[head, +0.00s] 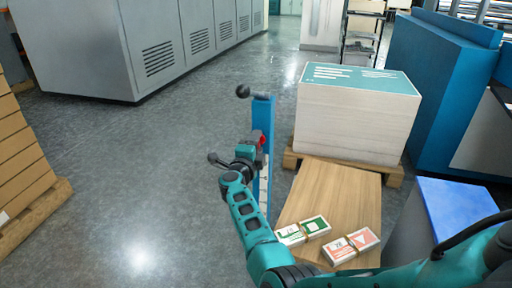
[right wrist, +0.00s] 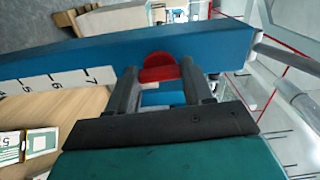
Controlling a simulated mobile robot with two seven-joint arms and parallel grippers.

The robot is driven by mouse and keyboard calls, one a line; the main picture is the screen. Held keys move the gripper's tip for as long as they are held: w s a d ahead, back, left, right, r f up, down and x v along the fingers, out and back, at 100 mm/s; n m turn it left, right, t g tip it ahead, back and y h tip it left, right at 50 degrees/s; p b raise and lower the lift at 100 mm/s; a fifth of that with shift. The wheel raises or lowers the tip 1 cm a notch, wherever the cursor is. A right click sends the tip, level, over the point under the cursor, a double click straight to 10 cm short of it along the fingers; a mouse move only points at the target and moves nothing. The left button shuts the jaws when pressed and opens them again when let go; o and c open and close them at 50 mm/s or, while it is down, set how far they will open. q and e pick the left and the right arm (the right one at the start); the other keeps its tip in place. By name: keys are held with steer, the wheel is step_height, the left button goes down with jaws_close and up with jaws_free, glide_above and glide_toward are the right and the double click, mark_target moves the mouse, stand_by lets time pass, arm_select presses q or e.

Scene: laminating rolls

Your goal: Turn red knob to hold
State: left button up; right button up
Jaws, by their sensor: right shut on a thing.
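The red knob (head: 263,140) sits on the side of an upright blue post (head: 264,112) with a white numbered scale. My right gripper (head: 256,143) reaches the post at the knob's height. In the right wrist view the red knob (right wrist: 158,68) shows between the two dark fingers of my right gripper (right wrist: 160,84), which is shut on it. The blue post (right wrist: 215,42) runs across that view, with the scale at its left part. The knob's lower part is hidden, and I cannot read its setting. My left gripper is not in view.
Grey floor (head: 130,165) is clear on the left.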

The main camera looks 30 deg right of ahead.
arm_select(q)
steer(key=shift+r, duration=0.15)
arm_select(e)
steer(key=shift+m, duration=0.5)
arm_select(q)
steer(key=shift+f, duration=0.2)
arm_select(e)
steer(key=o, duration=1)
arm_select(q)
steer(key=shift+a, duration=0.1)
arm_select(e)
steer(key=shift+o, duration=0.2)
steer(key=shift+s+a, duration=0.1)
steer(key=shift+a, duration=0.05)
